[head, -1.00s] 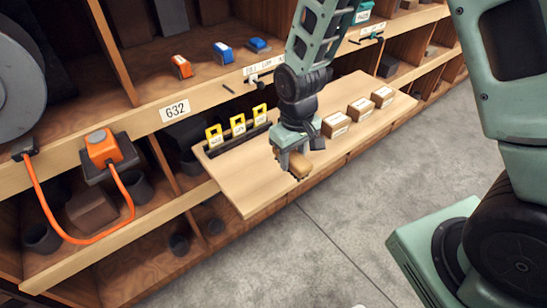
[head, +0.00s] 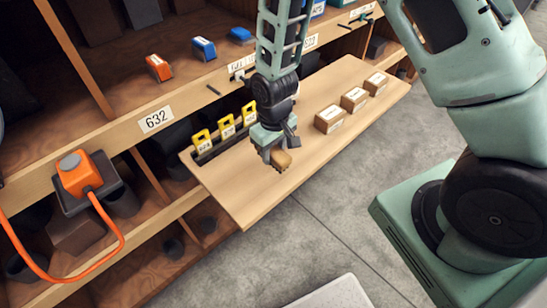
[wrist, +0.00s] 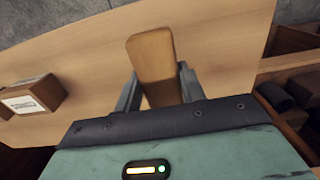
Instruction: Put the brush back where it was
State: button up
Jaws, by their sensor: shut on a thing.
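The brush shows as a tan wooden block (head: 280,159) at the end of my gripper (head: 277,150) in the head view. In the wrist view the brush (wrist: 152,58) sticks out between the two fingers of my gripper (wrist: 155,90). My gripper is shut on it, over the wooden pull-out shelf (head: 240,205). I cannot tell whether the brush touches the shelf. Bristles cannot be made out.
Several yellow-tagged items (head: 228,126) stand in a dark rack at the shelf's left back. Small cardboard boxes (head: 354,98) stand on its right. An orange device (head: 76,175) with a cable sits at left. The shelf's front middle is clear.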

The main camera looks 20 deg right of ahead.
aim_at(274, 150)
jog(key=shift+f+p, duration=0.35)
jog(key=shift+f, duration=1.65)
jog(key=shift+f, duration=0.1)
jog(key=o, duration=1.2)
jog(key=shift+c, duration=0.2)
notch_tip(274, 150, up, 12)
jog(key=shift+f+b, duration=0.1)
jog(key=shift+b, duration=1.05)
jog(key=s+a+r+n, duration=0.2)
jog(key=s+a+r, duration=0.1)
jog(key=s+r, duration=0.4)
jog(key=s+a+r+n, duration=0.2)
jog(key=s+r, duration=0.4)
jog(key=s, duration=0.6)
jog(key=shift+s+a+r+y, duration=0.3)
jog(key=shift+s+a+r, duration=0.1)
jog(key=shift+a, duration=0.3)
